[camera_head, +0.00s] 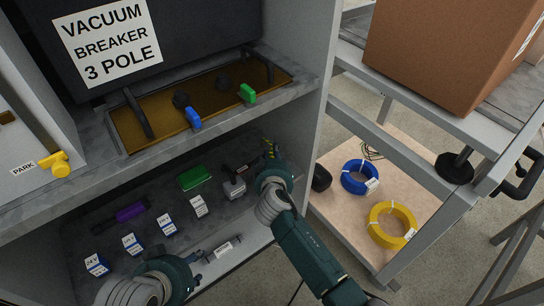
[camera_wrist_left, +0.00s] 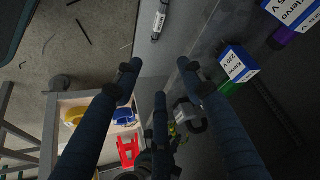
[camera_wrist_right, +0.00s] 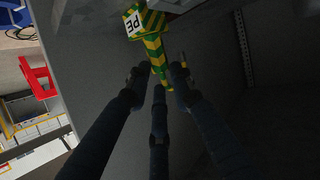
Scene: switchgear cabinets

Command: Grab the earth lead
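The earth lead is a green-and-yellow striped piece with a white PE label (camera_wrist_right: 150,45), at the top middle of the right wrist view. In the head view a small green-yellow bit of it (camera_head: 269,147) shows just beyond my right gripper (camera_head: 273,166), at the right end of the lower shelf. In the right wrist view my right gripper (camera_wrist_right: 158,80) is open, and the narrow end of the lead reaches between its fingertips; I cannot tell whether they touch. My left gripper (camera_head: 188,268) is over the shelf's front; the left wrist view shows it open and empty (camera_wrist_left: 160,82).
The lower shelf holds several labelled boxes (camera_head: 167,224), a green block (camera_head: 195,177), a purple item (camera_head: 130,211) and a padlock-like grey item (camera_head: 235,188). The cabinet's side wall (camera_head: 322,70) stands close to my right arm. Blue (camera_head: 360,177) and yellow (camera_head: 392,226) coils lie on a cart at right.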

